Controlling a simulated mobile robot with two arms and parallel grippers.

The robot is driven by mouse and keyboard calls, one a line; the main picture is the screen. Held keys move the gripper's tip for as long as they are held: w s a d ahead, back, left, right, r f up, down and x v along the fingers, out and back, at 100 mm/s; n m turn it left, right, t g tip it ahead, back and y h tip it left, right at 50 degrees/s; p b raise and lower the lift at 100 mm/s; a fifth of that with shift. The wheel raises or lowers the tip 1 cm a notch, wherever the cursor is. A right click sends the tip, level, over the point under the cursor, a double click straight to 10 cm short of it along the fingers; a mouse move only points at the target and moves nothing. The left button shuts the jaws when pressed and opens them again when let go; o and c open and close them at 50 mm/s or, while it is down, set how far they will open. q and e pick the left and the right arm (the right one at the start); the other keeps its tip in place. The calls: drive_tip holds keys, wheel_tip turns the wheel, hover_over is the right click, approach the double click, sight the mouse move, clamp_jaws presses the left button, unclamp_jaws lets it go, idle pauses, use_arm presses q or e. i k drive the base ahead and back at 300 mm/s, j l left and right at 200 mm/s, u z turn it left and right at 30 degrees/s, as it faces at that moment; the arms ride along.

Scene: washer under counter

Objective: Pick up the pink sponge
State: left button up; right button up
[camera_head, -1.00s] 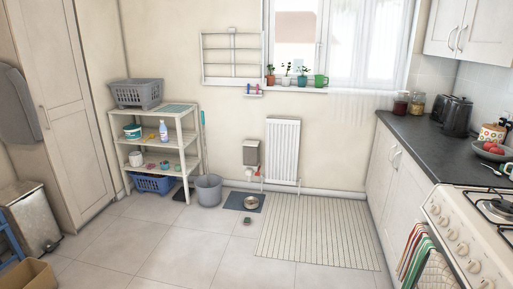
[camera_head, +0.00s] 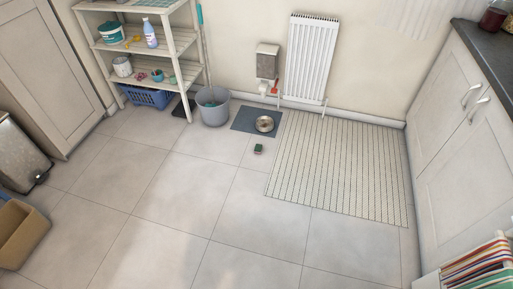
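I cannot clearly make out a pink sponge. A small dark green block with a reddish edge (camera_head: 258,149) lies on the tiled floor in the head view, just in front of the blue-grey mat. It is too small to tell what it is. A small pink item (camera_head: 142,77) sits on the middle shelf of the cream rack, also too small to identify. Neither of my grippers is in view.
The cream rack (camera_head: 186,40) stands against the back wall, with a grey bucket (camera_head: 214,108) beside it. A metal bowl (camera_head: 264,124) sits on the blue-grey mat (camera_head: 242,120). A striped rug (camera_head: 340,165) lies right. A cardboard box (camera_head: 22,235) is at left. The middle floor is clear.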

sight(258, 150)
drive_tip(key=i+l+u, duration=0.15)
drive_tip(key=i+u, duration=0.15)
drive_tip(key=u, duration=0.15)
drive_tip(key=i+l+u, duration=0.25)
drive_tip(key=u, duration=0.2)
drive_tip(key=i, duration=0.1)
